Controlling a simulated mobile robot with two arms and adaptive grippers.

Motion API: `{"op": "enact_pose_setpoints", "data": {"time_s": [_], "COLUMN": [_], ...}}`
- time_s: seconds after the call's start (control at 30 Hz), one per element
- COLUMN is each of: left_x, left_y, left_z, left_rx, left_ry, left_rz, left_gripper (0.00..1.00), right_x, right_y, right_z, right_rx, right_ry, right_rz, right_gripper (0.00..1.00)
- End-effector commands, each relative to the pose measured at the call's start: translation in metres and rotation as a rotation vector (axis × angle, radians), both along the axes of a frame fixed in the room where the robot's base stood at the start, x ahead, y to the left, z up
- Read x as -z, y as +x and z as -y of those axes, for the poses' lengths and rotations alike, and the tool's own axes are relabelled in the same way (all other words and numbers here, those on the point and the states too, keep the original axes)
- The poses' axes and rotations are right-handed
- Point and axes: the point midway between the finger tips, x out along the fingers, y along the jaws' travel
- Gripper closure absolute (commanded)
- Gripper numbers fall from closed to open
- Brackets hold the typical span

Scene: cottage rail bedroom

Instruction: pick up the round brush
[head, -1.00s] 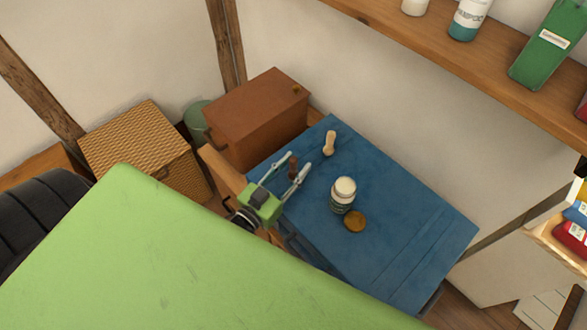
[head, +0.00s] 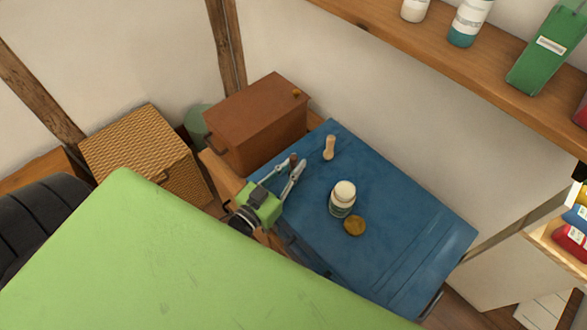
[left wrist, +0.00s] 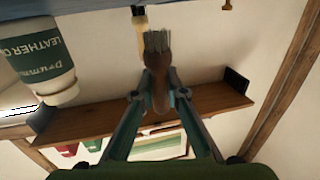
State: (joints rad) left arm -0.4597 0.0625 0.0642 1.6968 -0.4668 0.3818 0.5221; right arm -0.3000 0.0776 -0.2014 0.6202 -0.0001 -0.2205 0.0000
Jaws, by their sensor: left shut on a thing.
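The round brush (left wrist: 157,58) has a brown wooden handle and grey-green bristles. My left gripper (left wrist: 159,85) is shut on its handle, with the bristles beyond the fingertips in the left wrist view. In the head view, the left gripper (head: 291,165) is over the left edge of the blue tabletop (head: 400,240), and a small brown part of the brush (head: 293,158) shows at its fingertips. I cannot tell whether the brush still touches the tabletop. My right gripper is out of view.
A pale wooden-handled tool (head: 329,148) stands beyond the gripper. A white-capped bottle (head: 342,199) and a round amber tin (head: 354,226) are to the right. A brown box (head: 255,120) stands behind, and a green surface (head: 150,250) fills the near left.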

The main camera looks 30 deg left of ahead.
Motion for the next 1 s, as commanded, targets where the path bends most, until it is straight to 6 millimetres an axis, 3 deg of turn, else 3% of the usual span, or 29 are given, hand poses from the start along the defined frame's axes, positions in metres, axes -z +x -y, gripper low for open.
{"op": "enact_pose_setpoints", "data": {"time_s": [0.37,0.7,1.0], "left_x": [-0.065,-0.087,-0.1], "left_y": [-0.052,-0.11,-0.136], "left_z": [0.002,0.003,0.004], "left_rx": [0.002,0.0,-0.001], "left_ry": [0.0,-0.003,-0.002], "left_rz": [0.0,-0.002,-0.001], "left_gripper": [1.0,1.0,1.0], "right_x": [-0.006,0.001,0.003], "right_y": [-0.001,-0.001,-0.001], "right_z": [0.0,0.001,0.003], "right_rx": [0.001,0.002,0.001], "right_ry": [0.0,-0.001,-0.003], "right_rz": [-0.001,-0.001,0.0], "right_gripper": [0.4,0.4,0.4]}}
